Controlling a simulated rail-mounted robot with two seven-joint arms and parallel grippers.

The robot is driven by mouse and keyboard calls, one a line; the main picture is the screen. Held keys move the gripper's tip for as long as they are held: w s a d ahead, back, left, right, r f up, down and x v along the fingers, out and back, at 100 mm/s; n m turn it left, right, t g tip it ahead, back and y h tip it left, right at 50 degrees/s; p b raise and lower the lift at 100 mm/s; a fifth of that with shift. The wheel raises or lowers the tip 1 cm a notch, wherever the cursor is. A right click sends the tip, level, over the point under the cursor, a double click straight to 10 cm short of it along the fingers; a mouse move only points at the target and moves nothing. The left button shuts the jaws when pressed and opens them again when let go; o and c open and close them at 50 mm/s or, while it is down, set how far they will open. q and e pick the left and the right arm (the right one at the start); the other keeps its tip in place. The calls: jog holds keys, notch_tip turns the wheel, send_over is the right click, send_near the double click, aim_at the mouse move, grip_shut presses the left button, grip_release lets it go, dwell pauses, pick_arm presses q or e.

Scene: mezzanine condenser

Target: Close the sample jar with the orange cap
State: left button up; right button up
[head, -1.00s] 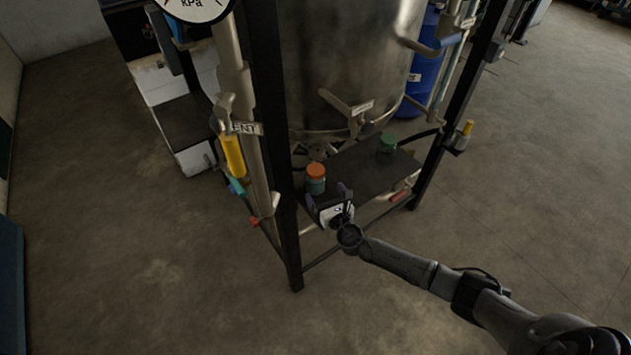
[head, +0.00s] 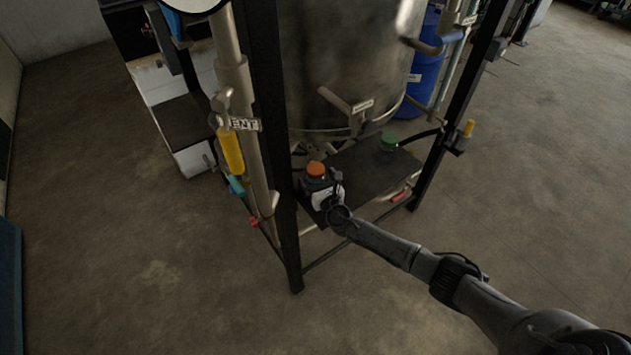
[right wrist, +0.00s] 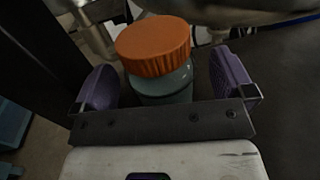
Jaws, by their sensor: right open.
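The sample jar (right wrist: 163,88) is a grey-green jar standing upright on the dark shelf. The orange cap (head: 316,169) sits on top of its mouth; it also shows in the right wrist view (right wrist: 153,47). I cannot tell whether it is tight. My right gripper (head: 318,180) is open, with its purple-padded fingers on either side of the jar; in the right wrist view the fingers (right wrist: 166,82) stand apart from it with gaps. In the head view the gripper hides most of the jar's body. My left gripper is not in view.
A jar with a green cap (head: 388,141) stands farther back on the shelf (head: 365,163). A black frame post (head: 284,225) rises just left of the orange-capped jar. The steel tank (head: 345,65) hangs above the shelf. A yellow-handled valve (head: 231,152) is at the left.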

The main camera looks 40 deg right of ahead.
jog(key=shift+w+d, duration=0.15)
jog(key=shift+w, duration=0.4)
jog(key=c, duration=1.1)
jog(key=shift+c, duration=0.2)
jog(key=shift+r, duration=0.1)
